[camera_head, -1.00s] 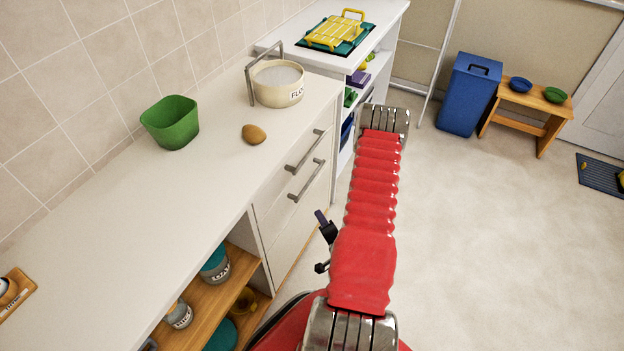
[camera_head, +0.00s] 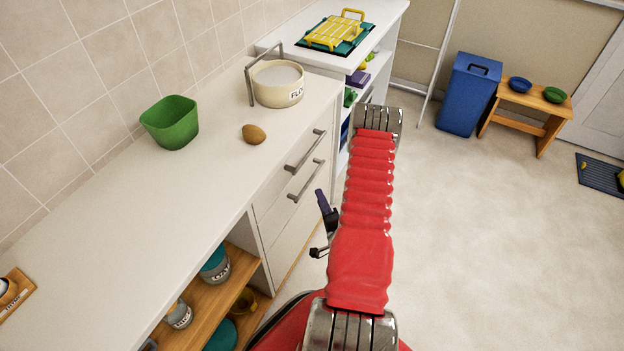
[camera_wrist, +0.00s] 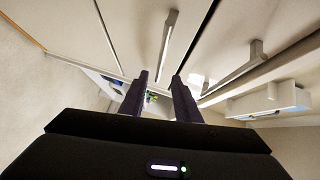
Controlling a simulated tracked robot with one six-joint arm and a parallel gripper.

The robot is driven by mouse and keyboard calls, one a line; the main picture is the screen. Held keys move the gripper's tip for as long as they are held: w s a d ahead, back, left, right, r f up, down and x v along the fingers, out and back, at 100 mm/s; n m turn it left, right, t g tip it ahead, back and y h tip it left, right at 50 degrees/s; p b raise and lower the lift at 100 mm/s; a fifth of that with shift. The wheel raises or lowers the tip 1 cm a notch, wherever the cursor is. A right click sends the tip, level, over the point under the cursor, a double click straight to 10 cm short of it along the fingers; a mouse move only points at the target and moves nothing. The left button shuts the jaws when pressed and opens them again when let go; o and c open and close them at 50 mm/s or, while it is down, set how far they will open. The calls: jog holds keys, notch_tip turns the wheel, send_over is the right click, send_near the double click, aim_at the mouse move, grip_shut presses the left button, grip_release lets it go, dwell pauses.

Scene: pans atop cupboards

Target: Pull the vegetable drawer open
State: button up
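Two closed drawer fronts with bar handles are on the white cabinet, an upper handle (camera_head: 305,151) and a lower handle (camera_head: 306,180). I see no label telling which is the vegetable drawer. The lower front (camera_head: 288,232) is partly hidden by my arm. My gripper (camera_head: 320,202) is right of and below the lower handle, apart from it. In the wrist view my gripper (camera_wrist: 160,78) is open, its two dark fingers spread with nothing held between them. One handle (camera_wrist: 168,45) is just beyond the fingertips and the other handle (camera_wrist: 236,68) is to their right.
The counter holds a green bowl (camera_head: 170,122), a brown potato-like object (camera_head: 253,134) and a cream flour pot (camera_head: 278,84). Open shelves (camera_head: 208,295) with jars are left of the drawers. A blue bin (camera_head: 469,94) stands further back. The floor right of my arm is clear.

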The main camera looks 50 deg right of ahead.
aim_at(312, 178)
jog(key=x, duration=1.1)
jog(key=shift+w+d, duration=0.25)
jog(key=shift+w, duration=0.1)
jog(key=shift+f, duration=0.1)
grip_shut()
